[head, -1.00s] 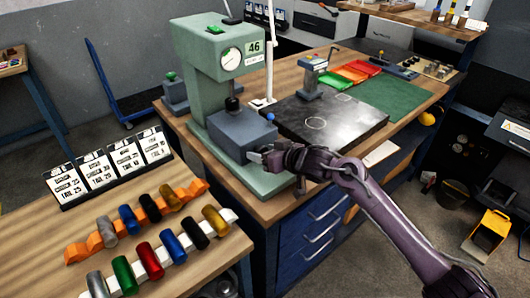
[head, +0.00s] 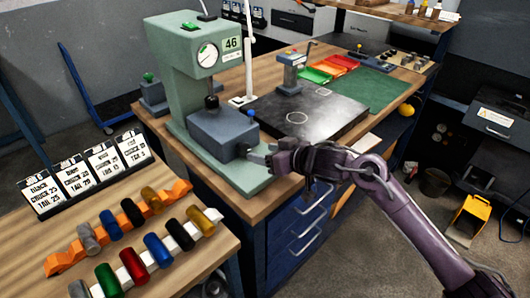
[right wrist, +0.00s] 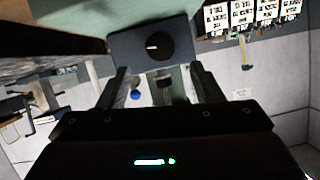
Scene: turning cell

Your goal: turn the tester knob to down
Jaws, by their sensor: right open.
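The tester (head: 180,70) is a green press with a dial and a "46" display, standing on the wooden bench. Its knob (right wrist: 157,46) is black and round, on a dark plate in the right wrist view. A short white mark lies level on the left part of its face. My right gripper (head: 247,151) is beside the tester's blue-grey block (head: 220,128). In the right wrist view its two fingers (right wrist: 159,69) are open and empty, with the knob beyond the tips. My left gripper is out of view.
A blue ball (head: 250,112) shows beside the block. A dark plate (head: 325,118) and a green mat (head: 365,92) lie further right on the bench. Coloured cylinders on racks and label cards (head: 85,172) stand on the front-left table.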

